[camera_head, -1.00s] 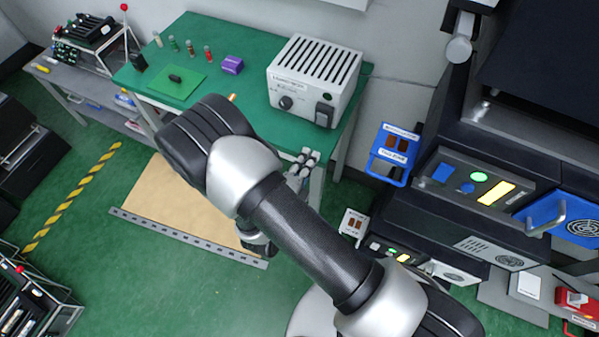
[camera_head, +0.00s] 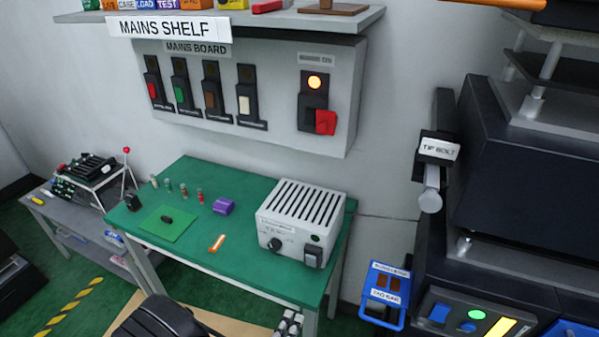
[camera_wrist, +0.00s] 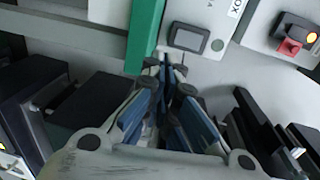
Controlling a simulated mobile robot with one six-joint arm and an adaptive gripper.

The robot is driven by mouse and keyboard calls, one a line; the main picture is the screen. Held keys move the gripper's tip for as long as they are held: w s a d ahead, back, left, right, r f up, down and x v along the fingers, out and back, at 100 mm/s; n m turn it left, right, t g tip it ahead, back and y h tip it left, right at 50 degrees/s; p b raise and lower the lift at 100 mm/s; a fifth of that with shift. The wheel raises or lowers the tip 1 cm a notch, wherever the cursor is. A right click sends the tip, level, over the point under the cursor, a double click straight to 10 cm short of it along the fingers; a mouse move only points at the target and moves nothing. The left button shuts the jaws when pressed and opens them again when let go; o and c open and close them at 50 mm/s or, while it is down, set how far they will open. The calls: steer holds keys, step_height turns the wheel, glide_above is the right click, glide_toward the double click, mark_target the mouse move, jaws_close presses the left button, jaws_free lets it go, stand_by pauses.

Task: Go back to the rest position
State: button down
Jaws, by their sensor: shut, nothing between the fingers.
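My gripper (camera_wrist: 168,64) shows in the wrist view with its blue-sided fingers together and nothing held between them. Beyond the fingertips are a green table edge (camera_wrist: 146,32) and a pale box face with a grey switch (camera_wrist: 188,40).
The table holds a vented white box (camera_head: 300,212), a purple block (camera_head: 224,206) and an orange piece (camera_head: 217,243). A mains board (camera_head: 250,125) with several levers hangs above, its orange lamp (camera_head: 314,82) lit. Black machinery (camera_head: 520,180) and a blue-framed tag stand (camera_head: 385,290) are at right.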

steer(key=w+d+r+m+g+h, duration=0.1)
steer(key=d+r+m+g+h, duration=0.45)
steer(key=d+r+m, duration=0.5)
steer(key=s+d+r+m+g, duration=0.6)
steer(key=d+r+m+g, duration=0.25)
steer(key=m, duration=0.75)
steer(key=s+r+m+t+y, duration=0.1)
steer(key=s+r+m+y, duration=0.4)
steer(key=m, duration=0.6)
steer(key=s+a+r+m+t+y, duration=0.1)
steer(key=s+r+m+y, duration=0.4)
steer(key=m, duration=0.7)
steer(key=shift+a+r+t+y, duration=0.3)
steer(key=shift+r+t+y, duration=0.25)
steer(key=shift+t+y, duration=0.2)
steer(key=shift+m, duration=0.25)
